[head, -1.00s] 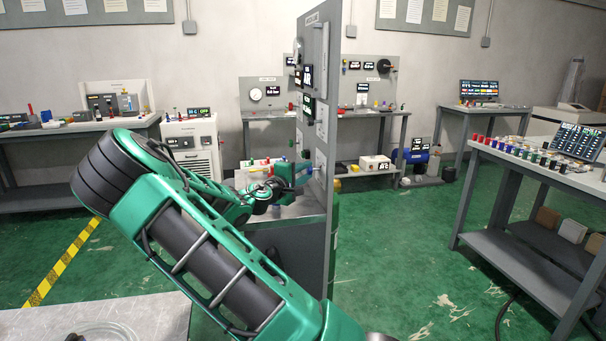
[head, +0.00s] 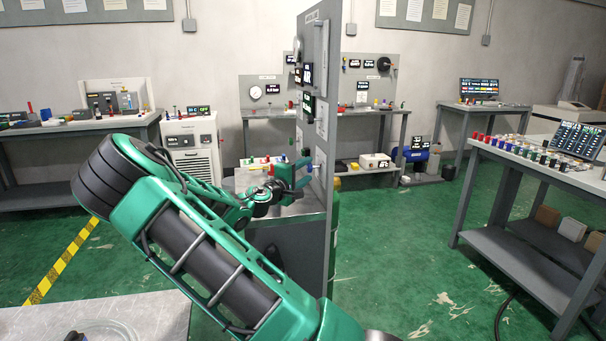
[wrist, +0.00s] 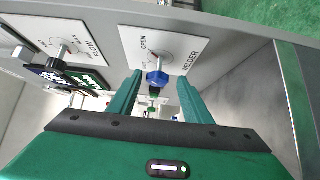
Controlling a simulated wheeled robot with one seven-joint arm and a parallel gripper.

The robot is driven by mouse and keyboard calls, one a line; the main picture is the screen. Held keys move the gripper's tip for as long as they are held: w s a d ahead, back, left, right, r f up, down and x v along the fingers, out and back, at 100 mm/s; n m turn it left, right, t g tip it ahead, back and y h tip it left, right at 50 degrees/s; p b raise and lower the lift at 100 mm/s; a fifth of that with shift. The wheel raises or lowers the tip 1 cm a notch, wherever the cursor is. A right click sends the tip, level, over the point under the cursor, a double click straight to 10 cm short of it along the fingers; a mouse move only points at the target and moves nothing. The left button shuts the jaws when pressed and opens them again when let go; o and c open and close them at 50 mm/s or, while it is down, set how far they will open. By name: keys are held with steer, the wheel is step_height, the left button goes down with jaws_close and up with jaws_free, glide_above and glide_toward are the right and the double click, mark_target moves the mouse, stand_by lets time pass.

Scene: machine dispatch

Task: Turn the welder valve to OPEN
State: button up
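The welder valve is a blue knob (wrist: 157,78) on a stem in front of a white plate (wrist: 183,50) marked WELDER and OPEN, in the wrist view. My gripper (wrist: 156,84) is open, with one green finger on each side of the knob near the fingertips. Gaps show between the knob and both fingers, so it is not gripped. The valve's exact angle is hard to read. In the head view my gripper (head: 300,177) is at the left face of the upright grey panel (head: 332,100), seen almost edge-on; the knob is mostly hidden there.
A second plate (wrist: 50,32) marked FLOW and MAX, with a dark knob (wrist: 57,64), sits left of the welder plate. Dark displays (head: 308,105) stick out from the panel above my gripper. A bench ledge (head: 285,208) lies below.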

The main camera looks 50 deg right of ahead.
steer(key=v, duration=1)
steer(key=shift+a, duration=0.35)
steer(key=shift+s+f, duration=0.1)
